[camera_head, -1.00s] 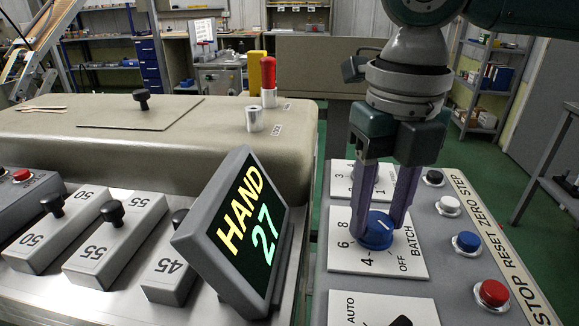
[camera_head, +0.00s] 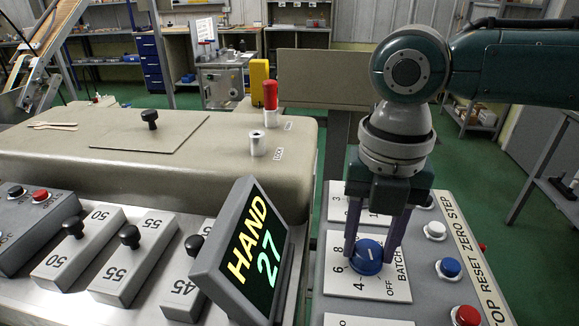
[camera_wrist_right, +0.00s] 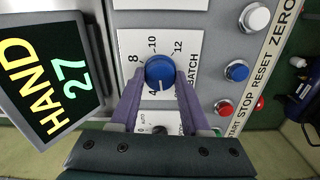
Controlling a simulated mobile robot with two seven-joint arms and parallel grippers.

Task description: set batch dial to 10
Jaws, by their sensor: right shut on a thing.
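The blue batch dial (camera_head: 367,257) sits on a white plate (camera_head: 345,284) marked 4, 6, 8, OFF and BATCH; it also shows in the right wrist view (camera_wrist_right: 159,70), where 8, 10 and 12 are readable. My right gripper (camera_head: 370,252) reaches down from above, with its purple fingers shut on opposite sides of the dial. The gripper hides part of the plate in the head view. My left gripper is not in view.
The tilted display (camera_head: 245,255) reads HAND 27, left of the dial. White, blue (camera_head: 448,268) and red (camera_head: 466,315) buttons line the panel's right side. Another white plate lies beyond the dial, and a third in front. Sliders with black knobs stand at the left.

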